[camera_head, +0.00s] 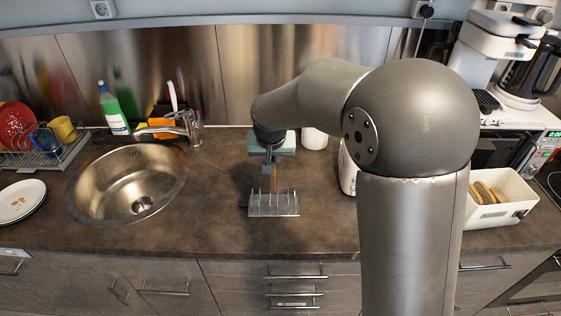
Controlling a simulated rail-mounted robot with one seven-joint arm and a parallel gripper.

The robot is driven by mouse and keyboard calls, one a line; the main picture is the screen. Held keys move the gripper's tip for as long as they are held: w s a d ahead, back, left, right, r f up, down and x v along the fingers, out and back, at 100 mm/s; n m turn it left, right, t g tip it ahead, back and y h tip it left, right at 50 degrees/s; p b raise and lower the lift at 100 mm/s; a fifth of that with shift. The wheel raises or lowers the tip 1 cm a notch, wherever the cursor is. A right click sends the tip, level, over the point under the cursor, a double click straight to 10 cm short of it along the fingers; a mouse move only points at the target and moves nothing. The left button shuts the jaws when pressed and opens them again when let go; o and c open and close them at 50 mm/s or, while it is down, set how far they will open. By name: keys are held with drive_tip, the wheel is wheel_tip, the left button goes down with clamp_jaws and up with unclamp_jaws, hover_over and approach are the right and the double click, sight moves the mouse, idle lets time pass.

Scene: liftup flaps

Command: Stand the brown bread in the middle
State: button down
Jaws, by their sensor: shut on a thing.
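My gripper (270,168) points down over the counter at the middle of the picture, above a small metal rack (273,210) with upright wires. It is shut on a thin brown thing, seen edge-on, which looks like the brown bread (273,183). The bread is upright, and its lower end is at the rack's wires, about midway along the rack. I cannot tell whether it touches the rack's base. My wrist hides part of the bread from above.
A white bin (503,215) with several bread slices (483,193) stands at right. A white appliance (348,172), partly hidden by my arm, is right of the rack. A sink (127,184) and plates (20,202) are at left. Counter between sink and rack is clear.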

drive_tip(key=shift+f+b, duration=1.05)
drive_tip(key=shift+f, duration=1.15)
drive_tip(key=shift+f+b, duration=2.45)
drive_tip(key=shift+f, duration=0.1)
drive_tip(key=c, duration=1.4)
unclamp_jaws()
drive_tip(key=shift+o, duration=0.2)
drive_tip(key=b+v, duration=0.1)
drive_tip(key=v, duration=1.6)
drive_tip(key=shift+r, duration=0.3)
drive_tip(key=s+d+f+g, duration=0.2)
drive_tip(key=s+d+f, duration=0.5)
drive_tip(key=s, duration=0.4)
drive_tip(key=s+d+f+g, duration=0.2)
drive_tip(key=s+d+f, duration=0.5)
drive_tip(key=s, duration=0.5)
drive_tip(key=shift+s+d+f, duration=0.35)
drive_tip(key=shift+d, duration=0.5)
